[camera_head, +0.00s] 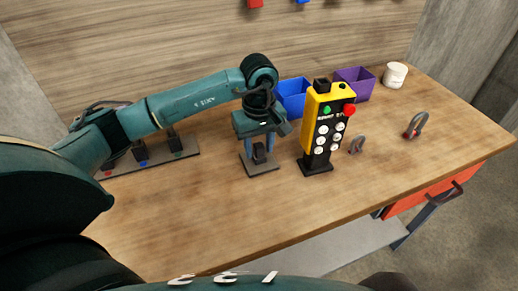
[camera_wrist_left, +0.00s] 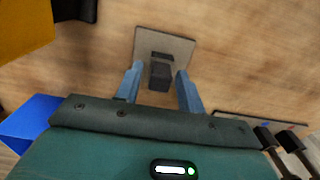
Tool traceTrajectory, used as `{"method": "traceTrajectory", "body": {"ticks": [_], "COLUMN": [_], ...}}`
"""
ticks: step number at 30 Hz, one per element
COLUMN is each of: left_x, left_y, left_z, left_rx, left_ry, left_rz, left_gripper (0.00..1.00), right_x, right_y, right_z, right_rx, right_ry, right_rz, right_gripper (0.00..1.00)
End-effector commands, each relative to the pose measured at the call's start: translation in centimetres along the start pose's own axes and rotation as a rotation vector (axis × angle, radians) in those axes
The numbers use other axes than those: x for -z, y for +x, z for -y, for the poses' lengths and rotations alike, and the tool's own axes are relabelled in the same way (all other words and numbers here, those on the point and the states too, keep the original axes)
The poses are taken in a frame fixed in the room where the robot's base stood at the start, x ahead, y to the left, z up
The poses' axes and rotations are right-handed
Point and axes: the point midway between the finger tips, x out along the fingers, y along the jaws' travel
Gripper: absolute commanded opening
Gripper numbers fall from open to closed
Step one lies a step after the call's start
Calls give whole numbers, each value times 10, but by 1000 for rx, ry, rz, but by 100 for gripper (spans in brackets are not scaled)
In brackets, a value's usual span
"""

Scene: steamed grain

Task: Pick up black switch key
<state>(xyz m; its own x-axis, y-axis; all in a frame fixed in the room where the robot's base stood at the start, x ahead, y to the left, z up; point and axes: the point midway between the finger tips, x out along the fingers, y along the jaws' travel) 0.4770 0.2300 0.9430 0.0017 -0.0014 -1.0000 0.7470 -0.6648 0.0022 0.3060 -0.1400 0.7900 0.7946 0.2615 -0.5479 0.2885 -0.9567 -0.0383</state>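The black switch key (camera_head: 260,153) stands on a small grey plate (camera_head: 261,169) on the table, left of the yellow remote. In the left wrist view the key (camera_wrist_left: 160,75) shows between the two blue fingers, with the grey plate (camera_wrist_left: 178,43) around its base. My left gripper (camera_head: 258,145) points down over the key. Its fingers (camera_wrist_left: 158,90) are open, one on each side of the key, with gaps visible. My right gripper is not in view.
A yellow remote (camera_head: 327,110) stands upright just right of the key. Behind are a blue bin (camera_head: 293,99), a purple bin (camera_head: 362,85) and a white cup (camera_head: 395,75). Two shackles (camera_head: 417,124) lie on the right. A grey rack (camera_head: 185,153) with black pieces is at left.

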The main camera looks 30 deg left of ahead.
Motion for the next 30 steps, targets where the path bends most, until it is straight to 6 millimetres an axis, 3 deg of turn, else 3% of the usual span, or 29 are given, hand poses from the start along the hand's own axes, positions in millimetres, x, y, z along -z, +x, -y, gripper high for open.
{"method": "traceTrajectory", "body": {"ticks": [14,23,30], "left_x": [0,0,1], "left_y": [0,-7,-50], "left_z": [0,0,-1], "left_rx": [0,-1,-4], "left_ry": [0,0,1], "left_rz": [0,-1,-5], "left_gripper": [0,0,0], "right_x": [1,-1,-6], "right_y": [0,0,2], "right_z": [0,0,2], "right_rx": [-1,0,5], "right_ry": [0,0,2], "right_rz": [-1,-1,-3], "right_gripper": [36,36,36]}}
